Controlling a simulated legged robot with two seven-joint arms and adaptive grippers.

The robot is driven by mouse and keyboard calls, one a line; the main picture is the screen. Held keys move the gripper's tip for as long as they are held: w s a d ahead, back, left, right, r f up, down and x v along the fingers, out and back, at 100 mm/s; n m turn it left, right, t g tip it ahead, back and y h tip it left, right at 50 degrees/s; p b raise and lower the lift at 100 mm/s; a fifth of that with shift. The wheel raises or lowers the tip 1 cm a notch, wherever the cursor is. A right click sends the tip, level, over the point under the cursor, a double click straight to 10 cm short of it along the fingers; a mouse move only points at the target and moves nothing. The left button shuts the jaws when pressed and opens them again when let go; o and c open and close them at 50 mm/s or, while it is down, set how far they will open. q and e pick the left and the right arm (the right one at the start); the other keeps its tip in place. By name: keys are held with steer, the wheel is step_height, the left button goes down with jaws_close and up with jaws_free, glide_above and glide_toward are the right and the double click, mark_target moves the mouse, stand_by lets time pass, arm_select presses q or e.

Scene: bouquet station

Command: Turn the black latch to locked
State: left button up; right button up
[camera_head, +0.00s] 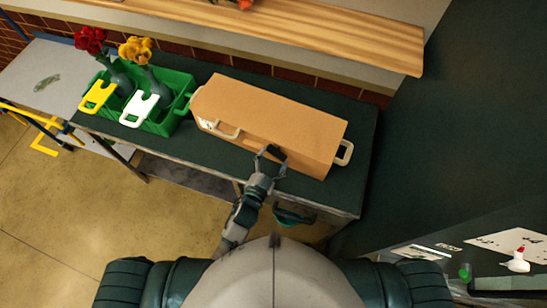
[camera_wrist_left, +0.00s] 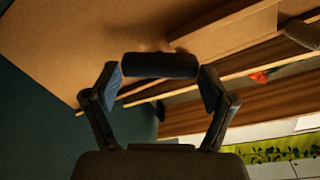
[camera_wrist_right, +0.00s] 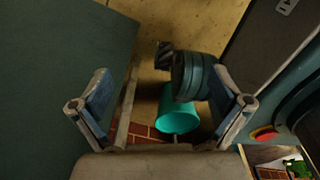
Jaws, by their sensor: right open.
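The large tan box (camera_head: 270,115) lies on the dark green table, with pale handles on its sides. In the left wrist view the black latch (camera_wrist_left: 160,65) is a dark rounded bar in front of the tan box face (camera_wrist_left: 110,30). My left gripper (camera_head: 270,152) is at the front side of the box; in its wrist view (camera_wrist_left: 160,78) the two fingertips meet both ends of the latch. The latch's mount and any lock marking are hidden. My right gripper (camera_wrist_right: 165,100) is open and empty, seen only in its wrist view, away from the box.
A green crate (camera_head: 178,112) with red flowers (camera_head: 90,40), yellow flowers (camera_head: 136,50) and yellow and white tags stands left of the box. A wooden shelf (camera_head: 300,30) runs behind. A teal bucket (camera_wrist_right: 180,110) shows below the right gripper. A white bottle (camera_head: 517,262) stands right.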

arm_select(q)
steer(key=shift+d+r, duration=0.15)
steer(key=shift+d, duration=0.6)
steer(key=shift+d+r+n+p, duration=0.1)
steer(key=shift+d+n+p, duration=0.2)
steer(key=shift+n+p, duration=0.1)
steer(key=shift+n, duration=0.3)
steer(key=shift+w+a+r+n+p, duration=0.1)
steer(key=shift+a+n+p, duration=0.1)
steer(key=shift+n+p, duration=0.25)
steer(key=shift+a+n+p, duration=0.45)
steer(key=shift+a+n, duration=0.05)
steer(key=shift+n, duration=0.15)
steer(key=shift+a+n+p, duration=0.15)
steer(key=shift+n+p, duration=0.35)
steer(key=shift+n, duration=0.3)
steer(key=shift+d+n, duration=0.25)
steer(key=shift+n, duration=0.05)
steer(key=shift+d, duration=0.15)
arm_select(e)
steer(key=r, duration=0.1)
steer(key=d+r, duration=0.1)
steer(key=r, duration=0.1)
steer(key=shift+w+d+r, duration=0.25)
steer(key=shift+d+r, duration=0.15)
